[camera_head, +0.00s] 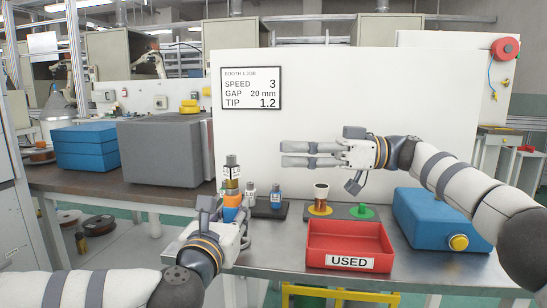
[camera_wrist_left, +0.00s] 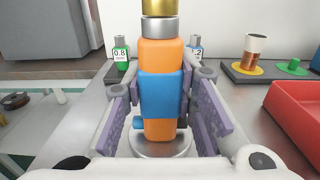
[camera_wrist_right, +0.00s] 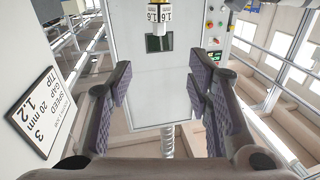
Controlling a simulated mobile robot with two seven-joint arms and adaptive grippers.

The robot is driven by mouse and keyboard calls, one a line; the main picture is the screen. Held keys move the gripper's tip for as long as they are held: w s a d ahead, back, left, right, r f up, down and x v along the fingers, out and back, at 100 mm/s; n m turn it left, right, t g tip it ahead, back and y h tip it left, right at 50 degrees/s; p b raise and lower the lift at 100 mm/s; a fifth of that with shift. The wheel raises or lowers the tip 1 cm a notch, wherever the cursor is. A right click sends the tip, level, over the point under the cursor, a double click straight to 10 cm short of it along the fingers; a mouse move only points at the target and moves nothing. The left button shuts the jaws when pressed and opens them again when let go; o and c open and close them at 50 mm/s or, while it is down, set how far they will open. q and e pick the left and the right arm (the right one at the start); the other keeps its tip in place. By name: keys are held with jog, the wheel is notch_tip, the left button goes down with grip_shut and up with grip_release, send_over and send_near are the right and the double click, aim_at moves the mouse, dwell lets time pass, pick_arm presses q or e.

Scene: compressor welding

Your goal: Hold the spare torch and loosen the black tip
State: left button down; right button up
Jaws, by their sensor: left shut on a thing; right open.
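The spare torch (camera_head: 232,202) stands upright, with an orange body, a blue band and a gold collar. The black tip (camera_head: 231,160) is at its top; in the right wrist view a label reading 1.6 (camera_wrist_right: 158,13) shows on it. My left gripper (camera_wrist_left: 160,95) is shut around the torch's blue band, above a round grey base (camera_wrist_left: 160,145); it also shows in the head view (camera_head: 228,215). My right gripper (camera_head: 284,154) is open and empty, right of the tip and a little higher, fingers pointing left. The torch lies beyond its open fingers in the right wrist view (camera_wrist_right: 167,80).
A black rack (camera_head: 265,212) holds a green 0.8 tip (camera_wrist_left: 121,52) and a blue 1.2 tip (camera_head: 276,195). Right of it are a copper piece (camera_head: 321,193), a green peg (camera_head: 362,209) and the red USED tray (camera_head: 350,240). The sign (camera_head: 252,89) reads TIP 1.2.

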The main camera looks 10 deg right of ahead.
pick_arm(q)
jog(key=shift+f, duration=0.15)
pick_arm(e)
jog(key=a+r+m+t+y, duration=0.25)
jog(key=r+m, duration=0.35)
jog(key=r, duration=0.3)
jog(key=a+r+m+t+y, duration=0.1)
jog(key=a+r+m+t, duration=0.15)
jog(key=r+m, duration=0.45)
pick_arm(q)
jog(key=shift+s, duration=0.1)
pick_arm(e)
jog(key=m+t+h, duration=0.3)
jog(key=m+h, duration=1)
jog(key=m, duration=1.9)
send_near(234, 165)
jog(key=x, duration=1.1)
jog(key=shift+w+a, duration=0.1)
jog(key=c, duration=1)
